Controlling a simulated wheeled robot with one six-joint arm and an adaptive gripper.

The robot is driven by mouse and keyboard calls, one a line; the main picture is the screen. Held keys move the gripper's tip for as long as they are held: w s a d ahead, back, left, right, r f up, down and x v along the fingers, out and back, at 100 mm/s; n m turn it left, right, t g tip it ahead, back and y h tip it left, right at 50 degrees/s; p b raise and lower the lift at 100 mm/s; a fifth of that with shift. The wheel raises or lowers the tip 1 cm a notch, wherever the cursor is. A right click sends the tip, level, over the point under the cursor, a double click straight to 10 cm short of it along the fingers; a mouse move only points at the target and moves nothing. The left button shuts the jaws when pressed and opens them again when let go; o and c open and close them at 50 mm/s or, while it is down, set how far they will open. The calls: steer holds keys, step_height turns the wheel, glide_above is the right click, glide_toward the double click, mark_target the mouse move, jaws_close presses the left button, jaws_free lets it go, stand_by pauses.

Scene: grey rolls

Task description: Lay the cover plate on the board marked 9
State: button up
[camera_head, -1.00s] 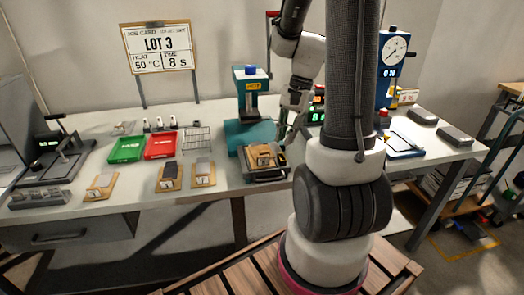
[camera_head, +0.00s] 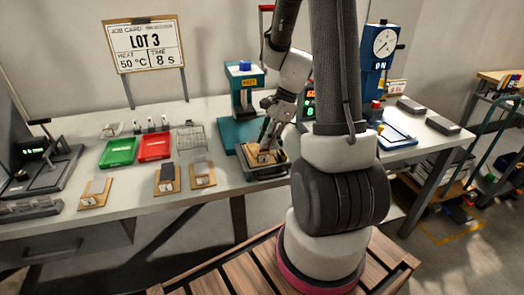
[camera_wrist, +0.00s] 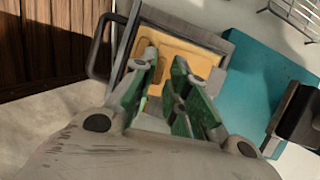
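My gripper (camera_wrist: 164,62) has green fingers. They are apart with nothing clear between them, over a tan board (camera_wrist: 198,62) in a grey handled tray (camera_wrist: 122,50). In the head view the gripper (camera_head: 266,140) is low over this board (camera_head: 265,157), partly hiding it. Three more tan boards lie on the bench to the left: one at the far left (camera_head: 96,192), one with a dark plate (camera_head: 168,173) and one with a lighter grey plate (camera_head: 202,169). Their labels are too small to read. I cannot tell which board is marked 9 or which plate is the cover plate.
A teal press (camera_head: 244,110) stands behind the tray. Green (camera_head: 117,152) and red (camera_head: 155,147) trays and a wire rack (camera_head: 190,139) sit to its left. A blue dial press (camera_head: 377,75) and grey blocks (camera_head: 443,125) are right. The bench front between tray and boards is clear.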

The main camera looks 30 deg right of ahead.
steer(key=x, duration=0.2)
steer(key=shift+a+f, duration=0.1)
steer(key=shift+f, duration=0.25)
steer(key=c, duration=0.3)
jaws_close()
step_height(320, 180, up, 10)
steer(key=shift+m, duration=0.4)
steer(key=shift+a+f, duration=0.2)
steer(key=shift+f, duration=1.15)
steer(key=shift+a+f, duration=0.2)
steer(key=shift+f, duration=1.15)
steer(key=shift+a+f, duration=0.2)
steer(key=shift+f, duration=1.2)
